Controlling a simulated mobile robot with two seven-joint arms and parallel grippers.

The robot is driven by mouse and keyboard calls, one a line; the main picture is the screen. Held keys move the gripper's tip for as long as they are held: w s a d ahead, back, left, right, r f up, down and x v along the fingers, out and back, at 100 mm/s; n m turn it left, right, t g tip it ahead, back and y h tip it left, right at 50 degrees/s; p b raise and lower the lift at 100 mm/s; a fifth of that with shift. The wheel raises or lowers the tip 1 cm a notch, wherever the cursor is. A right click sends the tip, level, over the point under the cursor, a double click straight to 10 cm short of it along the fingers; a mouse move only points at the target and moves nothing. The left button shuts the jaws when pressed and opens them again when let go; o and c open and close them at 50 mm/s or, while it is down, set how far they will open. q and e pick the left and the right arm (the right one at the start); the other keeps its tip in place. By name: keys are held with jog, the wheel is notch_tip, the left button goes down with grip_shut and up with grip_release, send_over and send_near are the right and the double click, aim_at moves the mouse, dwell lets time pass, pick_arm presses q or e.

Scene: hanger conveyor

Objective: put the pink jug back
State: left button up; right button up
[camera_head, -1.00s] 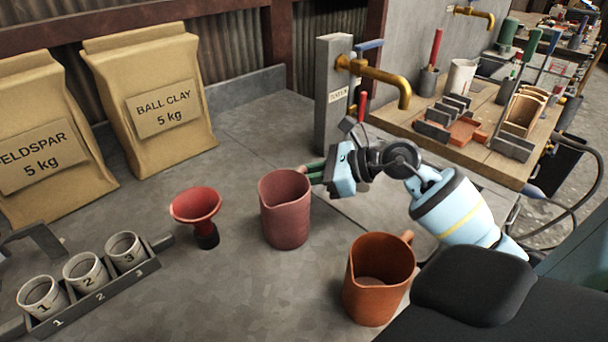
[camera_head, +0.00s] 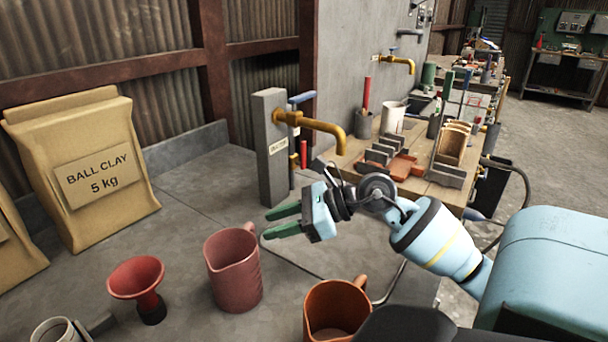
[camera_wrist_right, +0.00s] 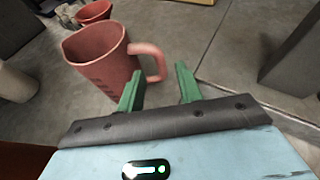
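The pink jug (camera_head: 233,271) stands upright on the grey worktop, left of my right gripper. It also shows in the right wrist view (camera_wrist_right: 98,62), with its handle toward the gripper. My right gripper (camera_head: 268,222) is open and empty, its green fingers apart, just right of the jug and clear of it. My left gripper is not in view.
An orange-brown jug (camera_head: 335,312) stands at the front. A red funnel (camera_head: 136,278) is left of the pink jug. A brass tap (camera_head: 312,124) on a grey post stands behind. A ball clay bag (camera_head: 85,170) is at back left. A wooden bench (camera_head: 440,173) lies to the right.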

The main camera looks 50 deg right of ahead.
jog(key=v, duration=0.6)
dwell(0.6)
dwell(0.7)
